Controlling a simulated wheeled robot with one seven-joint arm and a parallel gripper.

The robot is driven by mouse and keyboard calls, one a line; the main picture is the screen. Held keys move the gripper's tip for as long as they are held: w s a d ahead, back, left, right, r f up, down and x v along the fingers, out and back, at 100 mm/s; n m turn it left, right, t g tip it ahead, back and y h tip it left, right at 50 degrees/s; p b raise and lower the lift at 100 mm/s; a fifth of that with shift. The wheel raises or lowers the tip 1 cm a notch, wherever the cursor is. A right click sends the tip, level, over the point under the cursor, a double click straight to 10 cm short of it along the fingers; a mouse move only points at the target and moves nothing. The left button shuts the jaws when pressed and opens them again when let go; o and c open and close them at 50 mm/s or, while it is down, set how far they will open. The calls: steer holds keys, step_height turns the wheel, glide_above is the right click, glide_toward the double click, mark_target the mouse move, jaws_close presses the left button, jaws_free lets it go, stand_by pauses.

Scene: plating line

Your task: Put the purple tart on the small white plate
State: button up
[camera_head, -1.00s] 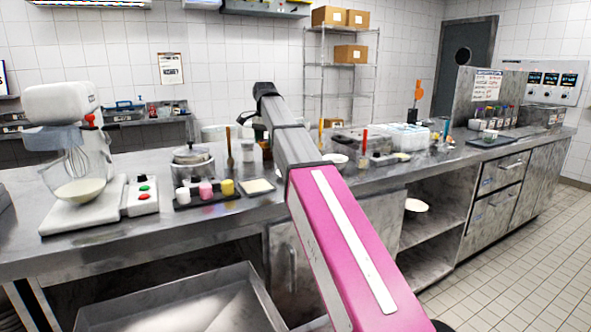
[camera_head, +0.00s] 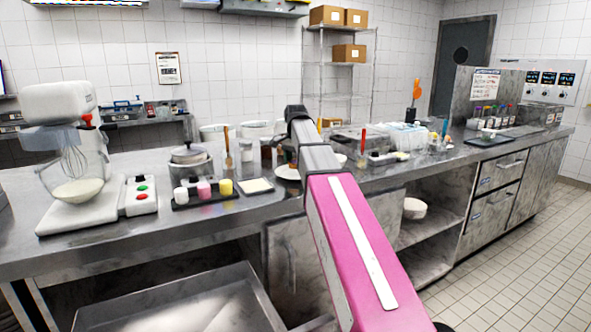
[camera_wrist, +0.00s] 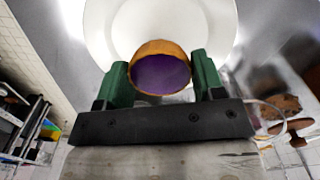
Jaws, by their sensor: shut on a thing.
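The purple tart (camera_wrist: 162,74) has a round golden-brown crust and a purple filling, and its open face is turned toward the wrist camera. My gripper (camera_wrist: 161,80) is shut on it, one green finger on each side. A round white plate (camera_wrist: 103,32) lies behind the tart in the wrist view, and the tart overlaps its near part. I cannot tell how high the tart is above the plate. In the head view a white plate (camera_head: 287,174) shows partly beside my pink arm. My gripper and the tart are hidden there.
A dark tray (camera_head: 208,200) with white, pink and yellow items and a white square (camera_head: 256,185) stand left of my arm. A pot (camera_head: 189,160) stands behind them, and a mixer (camera_head: 70,140) far left. Clear bins (camera_head: 405,135) and jars crowd the right.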

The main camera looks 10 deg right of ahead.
mark_target(296, 161)
steer(key=shift+f, duration=1.5)
steer(key=shift+f, duration=0.1)
steer(key=o, duration=0.7)
steer(key=shift+c, duration=0.2)
step_height(296, 161, up, 12)
steer(key=shift+r, duration=0.15)
